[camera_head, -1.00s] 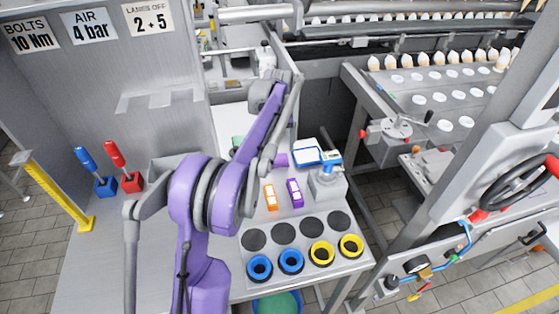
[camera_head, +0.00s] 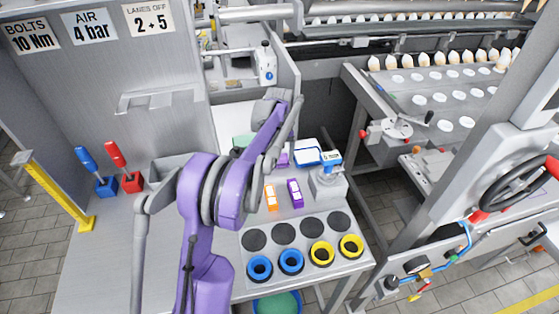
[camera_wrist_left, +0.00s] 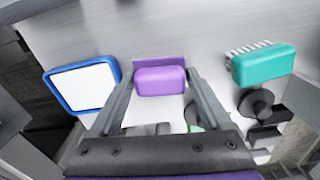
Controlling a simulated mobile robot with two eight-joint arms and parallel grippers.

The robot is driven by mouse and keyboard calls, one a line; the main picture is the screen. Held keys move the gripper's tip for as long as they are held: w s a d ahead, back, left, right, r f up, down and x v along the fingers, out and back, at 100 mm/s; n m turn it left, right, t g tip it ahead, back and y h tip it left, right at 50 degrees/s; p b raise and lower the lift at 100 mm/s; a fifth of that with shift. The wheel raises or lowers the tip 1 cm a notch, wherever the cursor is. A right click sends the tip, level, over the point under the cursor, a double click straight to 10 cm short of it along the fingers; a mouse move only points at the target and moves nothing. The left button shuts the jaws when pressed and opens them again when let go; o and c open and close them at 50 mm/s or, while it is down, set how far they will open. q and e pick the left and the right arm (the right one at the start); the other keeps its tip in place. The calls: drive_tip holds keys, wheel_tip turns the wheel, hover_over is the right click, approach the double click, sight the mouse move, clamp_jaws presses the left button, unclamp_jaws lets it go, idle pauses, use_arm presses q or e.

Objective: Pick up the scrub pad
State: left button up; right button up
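A purple block, which I take for the scrub pad (camera_wrist_left: 160,80), lies in the middle of the left wrist view with a flat purple piece behind it. In the head view a small part of a purple thing (camera_head: 284,158) shows beside my arm. My left gripper (camera_wrist_left: 163,74) has its two fingers apart, one on each side of the purple block. I cannot tell whether they touch it. In the head view its fingers are hidden behind my arm. My right gripper is not in view.
A teal block with white bristles (camera_wrist_left: 264,65) lies right of the gripper, and a blue-rimmed white tray (camera_wrist_left: 82,87) lies left. In the head view, a grey device with a blue top (camera_head: 328,178), an orange box (camera_head: 271,197) and blue and yellow rings (camera_head: 291,261) stand nearer.

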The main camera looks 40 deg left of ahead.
use_arm(q)
drive_tip(key=shift+c, duration=0.8)
